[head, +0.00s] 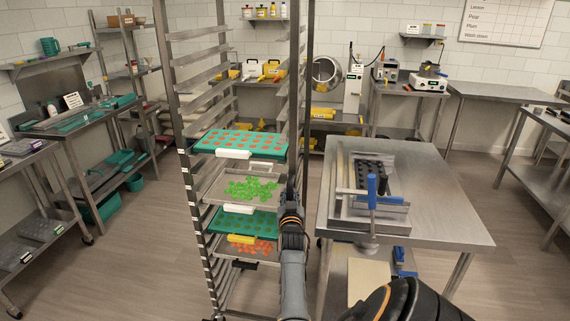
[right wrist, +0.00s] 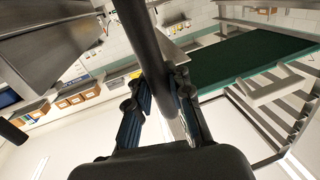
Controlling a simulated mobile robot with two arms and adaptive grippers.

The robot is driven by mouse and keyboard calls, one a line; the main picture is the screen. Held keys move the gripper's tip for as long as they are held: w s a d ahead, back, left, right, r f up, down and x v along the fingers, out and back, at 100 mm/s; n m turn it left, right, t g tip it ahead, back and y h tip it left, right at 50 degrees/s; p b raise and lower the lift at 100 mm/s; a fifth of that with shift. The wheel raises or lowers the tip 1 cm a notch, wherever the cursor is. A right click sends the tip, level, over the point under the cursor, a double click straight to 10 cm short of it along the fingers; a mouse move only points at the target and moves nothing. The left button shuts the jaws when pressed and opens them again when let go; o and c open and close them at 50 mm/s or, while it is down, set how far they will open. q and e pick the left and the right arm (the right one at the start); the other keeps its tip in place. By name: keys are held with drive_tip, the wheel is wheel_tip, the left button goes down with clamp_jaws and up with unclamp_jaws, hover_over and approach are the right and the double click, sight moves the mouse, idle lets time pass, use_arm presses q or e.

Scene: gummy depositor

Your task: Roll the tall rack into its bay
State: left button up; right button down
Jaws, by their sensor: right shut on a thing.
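The tall rack (head: 173,75) is an open metal frame with many runners, standing upright left of centre in the head view. It carries teal trays with orange pieces (head: 240,143), a metal tray with green gummies (head: 249,189) and a lower tray with orange pieces. My right gripper (head: 291,200) is shut on the rack's near right upright post (head: 296,100), at about mid height. In the right wrist view the fingers (right wrist: 160,88) close around the dark post (right wrist: 143,40), beside a green tray (right wrist: 250,58). I cannot tell which space is the bay.
A steel table (head: 440,205) with a depositing frame (head: 372,190) stands close right of the rack. Benches and shelves (head: 85,120) line the left wall. A back bench holds a scale (head: 354,88) and other machines (head: 428,80). Open floor (head: 130,235) lies left of the rack.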

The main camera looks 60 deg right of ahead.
drive_tip(key=shift+s+f, duration=0.3)
drive_tip(key=shift+f, duration=0.15)
drive_tip(key=c, duration=1.4)
unclamp_jaws()
drive_tip(key=shift+s, duration=0.1)
drive_tip(key=shift+o, duration=1)
drive_tip(key=shift+s+r, duration=0.15)
drive_tip(key=shift+r, duration=0.05)
drive_tip(key=shift+a+r, duration=0.1)
drive_tip(key=shift+a, duration=0.15)
drive_tip(key=v, duration=0.7)
drive_tip(key=shift+s, duration=0.25)
